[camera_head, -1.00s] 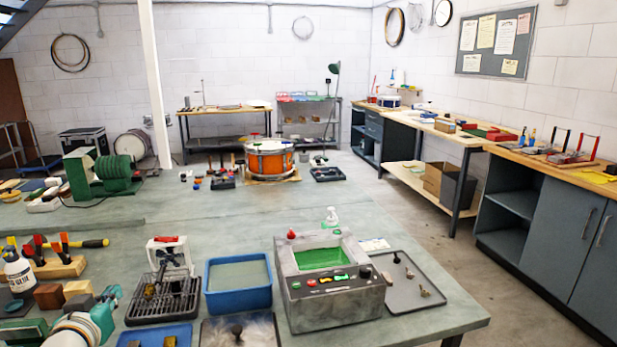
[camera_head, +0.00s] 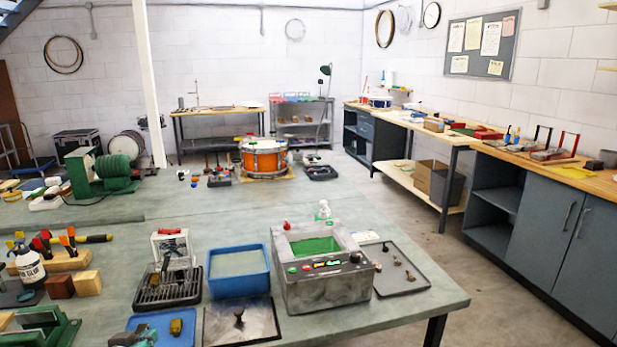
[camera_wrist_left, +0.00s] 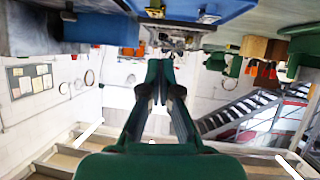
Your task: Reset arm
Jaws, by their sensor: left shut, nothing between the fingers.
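My left gripper (camera_wrist_left: 161,68) shows in the left wrist view, dark green with black joints. Its two fingers come together at the tips with nothing between them. My right gripper is in neither view. A blue tray (camera_wrist_left: 240,12) fills the top of the wrist view, beyond the fingertips.
A blue bin (camera_head: 238,291), a grey machine (camera_head: 325,291) and a black rack (camera_head: 167,290) stand on the bench. Wood blocks (camera_head: 88,283) and a glue bottle (camera_head: 29,267) are at the left. An orange drum (camera_head: 264,157) stands farther back. Floor is clear at the right.

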